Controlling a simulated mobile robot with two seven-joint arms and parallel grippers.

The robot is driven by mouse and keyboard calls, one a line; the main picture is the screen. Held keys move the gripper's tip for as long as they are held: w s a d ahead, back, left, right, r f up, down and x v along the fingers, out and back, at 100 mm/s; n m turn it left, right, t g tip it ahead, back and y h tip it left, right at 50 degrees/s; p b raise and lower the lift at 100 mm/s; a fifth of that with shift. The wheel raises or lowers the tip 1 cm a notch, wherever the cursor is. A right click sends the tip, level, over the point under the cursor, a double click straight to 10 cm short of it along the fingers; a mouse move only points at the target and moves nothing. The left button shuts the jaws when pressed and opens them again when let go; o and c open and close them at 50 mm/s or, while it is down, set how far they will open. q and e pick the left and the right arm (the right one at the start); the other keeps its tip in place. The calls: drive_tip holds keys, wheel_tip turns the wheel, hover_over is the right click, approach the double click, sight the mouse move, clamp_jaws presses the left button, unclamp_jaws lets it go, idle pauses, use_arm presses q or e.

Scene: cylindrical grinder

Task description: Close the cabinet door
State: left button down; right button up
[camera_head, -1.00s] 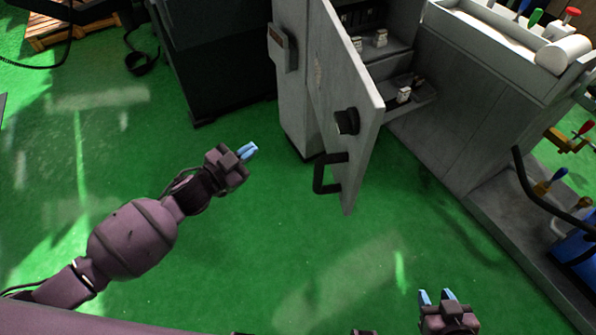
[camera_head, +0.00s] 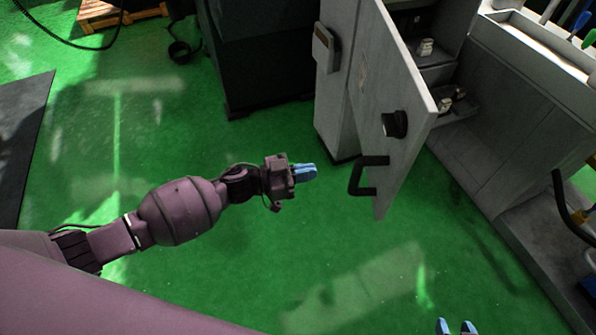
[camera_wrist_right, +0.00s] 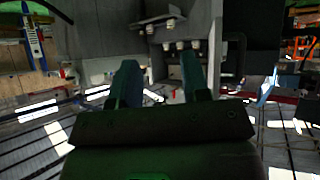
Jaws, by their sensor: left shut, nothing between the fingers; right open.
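The grey cabinet door (camera_head: 385,110) stands open in the head view, swung out from the cabinet (camera_head: 336,85). It has a black knob (camera_head: 395,124) and a black bar handle (camera_head: 368,175) near its lower edge. My left gripper (camera_head: 306,173) is shut and empty, with its blue fingertips pointing right towards the handle, apart from it. My right gripper (camera_head: 457,327) is open and empty at the bottom edge of the head view. Its two fingers (camera_wrist_right: 160,80) also show apart in the right wrist view, with shelves of small parts beyond them.
Shelves (camera_head: 440,75) with small pale parts show behind the door. The grey machine base (camera_head: 520,140) stands on the right. A dark cabinet (camera_head: 258,60) stands at the back. Green floor (camera_head: 290,260) is clear in front of the door.

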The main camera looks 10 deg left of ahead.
use_arm(q)
drive_tip(key=b+x, duration=0.1)
drive_tip(key=x, duration=0.8)
drive_tip(key=shift+d, duration=0.15)
